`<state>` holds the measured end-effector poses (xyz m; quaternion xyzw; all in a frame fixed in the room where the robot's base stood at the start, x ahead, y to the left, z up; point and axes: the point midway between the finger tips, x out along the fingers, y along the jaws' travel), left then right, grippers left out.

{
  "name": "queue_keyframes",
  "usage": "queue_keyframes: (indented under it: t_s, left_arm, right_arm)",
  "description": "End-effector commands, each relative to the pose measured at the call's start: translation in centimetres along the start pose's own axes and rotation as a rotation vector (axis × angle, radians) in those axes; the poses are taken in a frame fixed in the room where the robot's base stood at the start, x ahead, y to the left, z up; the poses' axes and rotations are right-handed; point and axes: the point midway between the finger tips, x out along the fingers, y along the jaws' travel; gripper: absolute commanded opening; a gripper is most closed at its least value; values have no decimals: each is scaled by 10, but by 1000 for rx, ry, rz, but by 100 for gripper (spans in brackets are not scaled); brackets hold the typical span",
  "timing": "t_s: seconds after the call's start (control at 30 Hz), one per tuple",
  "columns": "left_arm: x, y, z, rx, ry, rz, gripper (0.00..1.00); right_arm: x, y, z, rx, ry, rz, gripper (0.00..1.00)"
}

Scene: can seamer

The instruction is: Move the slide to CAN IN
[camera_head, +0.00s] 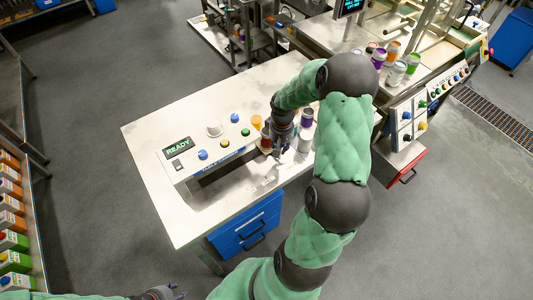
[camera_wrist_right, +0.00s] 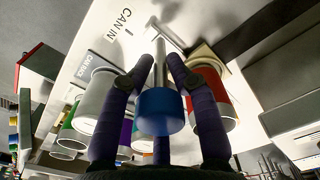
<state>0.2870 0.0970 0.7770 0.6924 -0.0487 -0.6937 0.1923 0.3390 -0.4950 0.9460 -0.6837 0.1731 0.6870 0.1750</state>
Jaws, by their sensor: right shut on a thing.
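The knob sits on the end of a metal rod (camera_wrist_right: 160,65). The black CAN IN lettering (camera_wrist_right: 120,24) is on the white surface, up and left of the rod. In the head view the right gripper (camera_head: 279,148) is low over the right part of the white bench (camera_head: 150,125); the knob is hidden there. My left gripper (camera_head: 168,293) is at the bottom edge, partly in view.
A control panel with a READY display (camera_head: 177,145) and coloured buttons stands left of the right gripper. Cans (camera_head: 306,120) stand close to its right. In the wrist view a red and white can (camera_wrist_right: 211,95) is beside the right finger and several cans are at left.

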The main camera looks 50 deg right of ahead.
Motion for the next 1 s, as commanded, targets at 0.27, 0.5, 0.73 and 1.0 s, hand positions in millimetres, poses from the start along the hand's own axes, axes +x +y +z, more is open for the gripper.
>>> queue_keyframes:
  t_s: [0.27,0.5,0.73,1.0]
  left_arm:
    - [-4,2,0,0,0,0,40]
    - [-4,2,0,0,0,0,40]
    - [-4,2,0,0,0,0,40]
    - [-4,2,0,0,0,0,40]
  right_arm:
    - [-7,26,-12,4,17,5,0]
    - [-7,30,-13,2,19,6,0]
    - [-7,31,-13,3,19,8,35]
    - [-4,29,-11,2,10,4,37]
